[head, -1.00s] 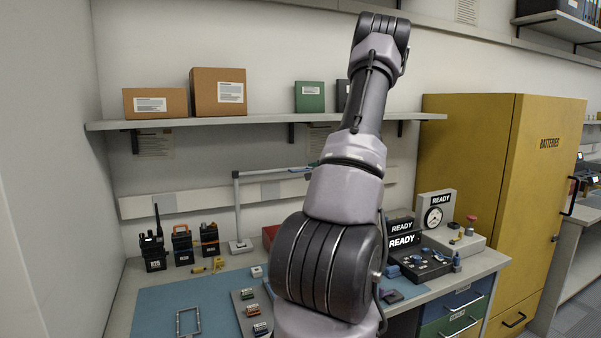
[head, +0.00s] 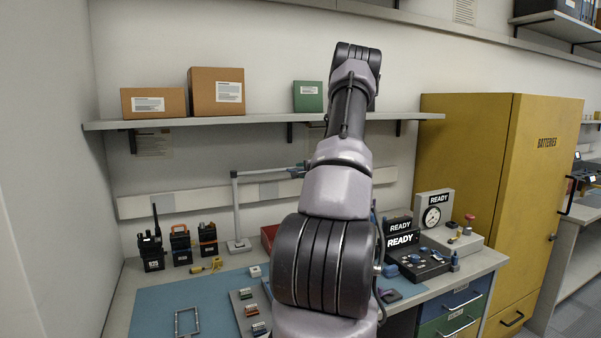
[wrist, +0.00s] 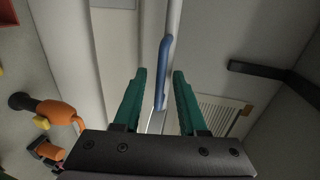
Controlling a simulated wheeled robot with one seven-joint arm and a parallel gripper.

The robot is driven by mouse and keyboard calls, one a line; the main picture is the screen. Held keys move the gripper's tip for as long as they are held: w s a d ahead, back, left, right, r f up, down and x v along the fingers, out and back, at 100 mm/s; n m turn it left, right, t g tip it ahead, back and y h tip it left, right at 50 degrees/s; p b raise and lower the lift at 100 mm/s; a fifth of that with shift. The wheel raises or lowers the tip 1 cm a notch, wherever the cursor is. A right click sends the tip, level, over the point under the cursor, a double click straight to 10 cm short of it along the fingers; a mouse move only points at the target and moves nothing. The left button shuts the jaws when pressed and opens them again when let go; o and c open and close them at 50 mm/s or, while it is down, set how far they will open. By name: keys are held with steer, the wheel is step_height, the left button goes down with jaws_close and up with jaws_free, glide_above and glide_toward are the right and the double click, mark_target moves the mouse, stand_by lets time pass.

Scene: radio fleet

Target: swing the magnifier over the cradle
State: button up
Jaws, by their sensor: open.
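The magnifier stand has a grey upright post (head: 236,208) on a small base at the back of the bench. Its horizontal arm (head: 265,172) runs right from the post top and passes behind my arm; I see no lens. A blue bar (wrist: 163,70), apparently a handle on it, shows in the wrist view beside the pale magnifier arm. My gripper (wrist: 158,74) is open, with one green finger on each side of the blue bar; contact cannot be told. A grey rectangular frame (head: 176,324), possibly the cradle, lies on the blue mat.
Radios (head: 151,250) stand at the back left, by a yellow tool (head: 207,266). Testers reading READY (head: 402,240) stand right. A shelf (head: 245,120) with boxes hangs above.

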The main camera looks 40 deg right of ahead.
jaws_close()
stand_by(1.3)
